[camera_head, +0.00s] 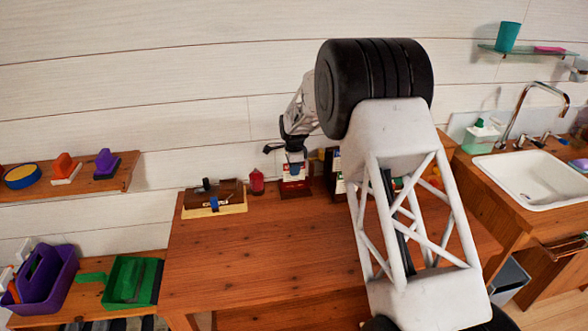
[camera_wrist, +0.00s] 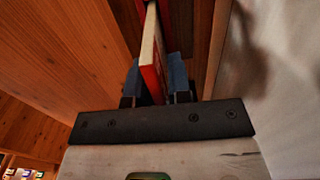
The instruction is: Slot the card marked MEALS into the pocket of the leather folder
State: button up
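My gripper (camera_head: 295,160) points down at the back of the wooden table. In the wrist view, its two blue-padded fingers (camera_wrist: 155,82) stand on either side of a red and white card-like piece (camera_wrist: 151,60). Whether they press on it or stand slightly apart is unclear. In the head view, a red and white piece (camera_head: 294,187) shows just below the fingertips. No MEALS marking is readable on it. A brown leather-looking folder (camera_head: 232,190) stands to the left on a pale wooden base (camera_head: 222,210). Its pocket is too small to make out.
A small red object (camera_head: 257,182) stands between the folder and my gripper. More items behind my arm are partly hidden. The table's front (camera_head: 240,265) is clear. Shelves with a green tray (camera_head: 132,281) and purple caddy (camera_head: 45,280) are left; a sink (camera_head: 535,178) is right.

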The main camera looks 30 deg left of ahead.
jog(key=shift+o, duration=1)
notch_tip(320, 180, up, 12)
jog(key=shift+r, duration=0.15)
jog(key=shift+d, duration=0.1)
dwell(0.8)
